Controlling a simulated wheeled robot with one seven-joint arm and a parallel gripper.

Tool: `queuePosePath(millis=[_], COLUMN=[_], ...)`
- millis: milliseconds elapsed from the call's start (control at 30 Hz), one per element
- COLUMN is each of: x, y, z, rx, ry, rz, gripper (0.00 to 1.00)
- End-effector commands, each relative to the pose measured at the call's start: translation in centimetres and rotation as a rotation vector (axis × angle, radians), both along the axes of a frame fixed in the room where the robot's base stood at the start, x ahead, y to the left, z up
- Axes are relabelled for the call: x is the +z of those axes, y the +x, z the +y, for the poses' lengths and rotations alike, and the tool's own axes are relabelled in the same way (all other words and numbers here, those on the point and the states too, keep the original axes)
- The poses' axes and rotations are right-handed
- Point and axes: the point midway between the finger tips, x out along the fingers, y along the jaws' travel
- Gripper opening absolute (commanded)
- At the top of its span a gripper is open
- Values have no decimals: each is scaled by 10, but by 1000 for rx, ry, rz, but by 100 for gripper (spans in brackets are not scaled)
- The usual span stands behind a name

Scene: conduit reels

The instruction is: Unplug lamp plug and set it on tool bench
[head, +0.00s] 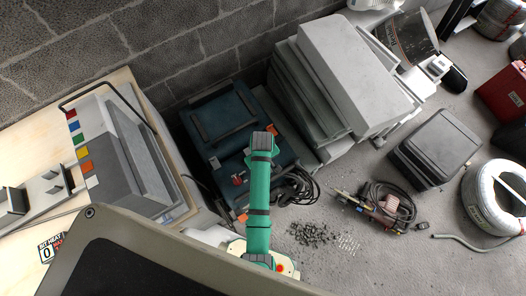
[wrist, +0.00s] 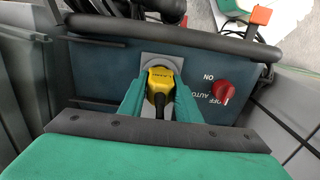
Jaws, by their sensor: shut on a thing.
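A yellow plug (wrist: 162,78) with a dark cable sits at a grey square socket plate (wrist: 174,62) on a dark blue panel in the wrist view. My gripper (wrist: 160,92) is shut on the plug, one green finger on each side. The plug's front is hidden, so I cannot tell how deep it sits. In the head view my green arm shows, but the fingers and plug are not visible. A pale wooden bench top (head: 105,82), seemingly the tool bench, is at the left.
A red knob (wrist: 223,92) marked ON, OFF and AUTO is right of the plug. A dark bar (wrist: 200,38) crosses above it. A grey box (head: 130,150) and a bracket-like part (head: 45,188) occupy the bench. Grey slabs (head: 345,75) stand behind my arm; cables lie on the floor.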

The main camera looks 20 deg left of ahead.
Motion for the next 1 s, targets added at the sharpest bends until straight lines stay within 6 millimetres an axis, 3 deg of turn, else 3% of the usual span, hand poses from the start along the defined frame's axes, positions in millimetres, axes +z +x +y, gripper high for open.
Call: queuePosePath(millis=[1000], x=[35], y=[0], z=[0], rx=[0], ry=[1], rz=[-1], gripper=[0])
